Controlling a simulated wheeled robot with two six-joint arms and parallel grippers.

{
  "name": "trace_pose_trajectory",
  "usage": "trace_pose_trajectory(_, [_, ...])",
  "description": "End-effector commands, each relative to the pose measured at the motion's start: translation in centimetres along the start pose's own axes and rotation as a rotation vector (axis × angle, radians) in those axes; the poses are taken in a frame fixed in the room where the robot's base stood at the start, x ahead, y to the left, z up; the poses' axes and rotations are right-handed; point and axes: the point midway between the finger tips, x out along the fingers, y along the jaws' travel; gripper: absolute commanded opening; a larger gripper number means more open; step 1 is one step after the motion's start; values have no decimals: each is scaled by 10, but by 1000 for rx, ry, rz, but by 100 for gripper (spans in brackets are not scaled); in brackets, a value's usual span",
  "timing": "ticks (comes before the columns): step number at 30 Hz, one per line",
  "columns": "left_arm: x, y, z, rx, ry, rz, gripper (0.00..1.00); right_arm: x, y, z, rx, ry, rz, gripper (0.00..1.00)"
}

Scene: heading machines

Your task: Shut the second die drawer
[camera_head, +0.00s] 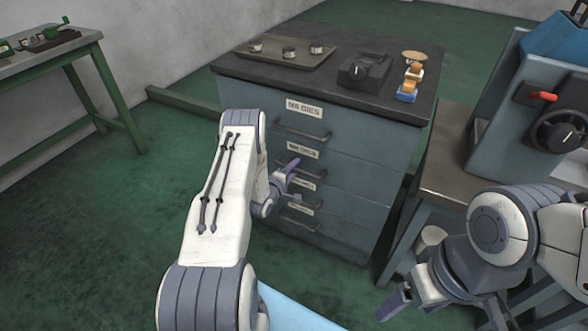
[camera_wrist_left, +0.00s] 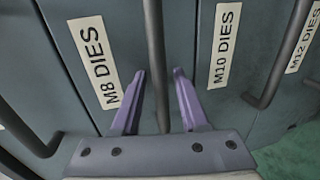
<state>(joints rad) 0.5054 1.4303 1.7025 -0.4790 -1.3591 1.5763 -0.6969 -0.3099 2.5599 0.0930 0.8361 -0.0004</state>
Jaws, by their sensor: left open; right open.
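The second die drawer (camera_head: 335,172), labelled M8 DIES, is in the blue-grey cabinet, below the top drawer (camera_head: 345,139). Its front also shows in the left wrist view (camera_wrist_left: 68,50), with its dark bar handle (camera_wrist_left: 155,50). I cannot tell how far it stands out. My left gripper (camera_head: 294,182) is at the second drawer's handle. In the left wrist view its open purple fingers (camera_wrist_left: 154,88) lie on either side of the bar, with visible gaps. My right gripper (camera_head: 450,308) is open and empty at the lower right, away from the cabinet.
The M10 drawer front (camera_wrist_left: 235,90) and M12 label (camera_wrist_left: 305,48) lie beyond the second drawer. The cabinet top holds a tray (camera_head: 275,58), a dark block (camera_head: 364,73) and small parts. A workbench with a machine (camera_head: 525,130) stands right. Green floor (camera_head: 90,215) is clear at left.

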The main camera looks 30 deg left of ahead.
Motion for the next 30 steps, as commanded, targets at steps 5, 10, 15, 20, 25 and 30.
trace_pose_trajectory(5, [1,3,0,2,0,6,50,0,0,0,0,0,0,83])
trace_pose_trajectory(10, [-2,2,0,1,1,4,50,-1,0,0,0,0,0,83])
trace_pose_trajectory(15, [-24,2,0,-2,1,0,50,-4,0,0,0,0,0,83])
trace_pose_trajectory(20, [-57,1,-1,-3,3,-2,50,-8,-1,0,0,0,0,83])
trace_pose_trajectory(25, [-87,0,-1,-2,3,-1,50,-10,-1,0,0,0,0,83])
trace_pose_trajectory(30, [-102,0,0,0,1,0,50,-11,-1,0,0,0,0,83])
